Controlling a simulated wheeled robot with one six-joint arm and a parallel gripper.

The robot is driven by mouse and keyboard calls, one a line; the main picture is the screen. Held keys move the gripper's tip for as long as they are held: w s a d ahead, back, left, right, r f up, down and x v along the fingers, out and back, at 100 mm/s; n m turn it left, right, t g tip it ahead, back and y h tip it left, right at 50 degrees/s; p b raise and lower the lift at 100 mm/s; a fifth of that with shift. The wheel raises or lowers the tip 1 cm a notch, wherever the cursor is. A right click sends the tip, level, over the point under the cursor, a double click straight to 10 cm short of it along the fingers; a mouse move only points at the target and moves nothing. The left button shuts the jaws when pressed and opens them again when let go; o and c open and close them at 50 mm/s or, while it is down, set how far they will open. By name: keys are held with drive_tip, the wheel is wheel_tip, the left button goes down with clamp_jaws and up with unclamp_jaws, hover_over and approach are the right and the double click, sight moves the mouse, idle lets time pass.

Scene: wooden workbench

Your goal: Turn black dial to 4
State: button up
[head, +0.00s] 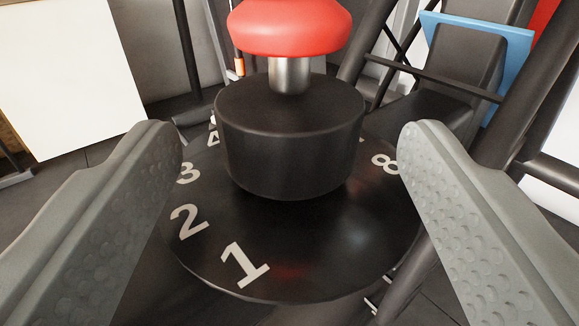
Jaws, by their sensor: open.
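The black dial (290,150) is a thick round knob on a black disc (320,250) marked with white numbers. The 1 and 2 face me at the lower left, the 3 is at the left edge, and the 8 is at the right. A partly hidden numeral that looks like a 4 is at the back left. I cannot make out a pointer mark on the knob. My gripper (290,145) is open, with one grey ribbed finger on each side of the knob. Both fingers appear apart from it.
A red mushroom-shaped button (290,28) on a metal stem rises at the knob's far side. Dark tubes and a blue frame (515,60) stand at the back right. A white panel (70,70) is at the left. Grey floor shows below.

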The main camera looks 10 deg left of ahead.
drive_tip(key=v, duration=1.2)
drive_tip(key=shift+w+r, duration=0.1)
drive_tip(key=s+d+r+h, duration=0.15)
drive_tip(key=d+r, duration=0.25)
drive_tip(key=r, duration=0.7)
drive_tip(key=s+d+r+m, duration=0.15)
drive_tip(key=d+r, duration=0.25)
drive_tip(key=r, duration=0.6)
drive_tip(key=s+d+r, duration=0.3)
drive_tip(key=d+r, duration=0.1)
drive_tip(key=r, duration=0.7)
drive_tip(key=s+d+r, duration=0.3)
drive_tip(key=s+r, duration=0.3)
drive_tip(key=s, duration=0.3)
drive_tip(key=s+d+r+h, duration=0.1)
drive_tip(key=s+d+r, duration=0.2)
drive_tip(key=s+r, duration=0.3)
drive_tip(key=s+d+r+m+h, duration=0.1)
drive_tip(key=s+d+r, duration=0.2)
drive_tip(key=s, duration=0.9)
drive_tip(key=shift+d+r, duration=0.2)
drive_tip(key=shift+r, duration=1.5)
drive_tip(key=shift+h, duration=0.25)
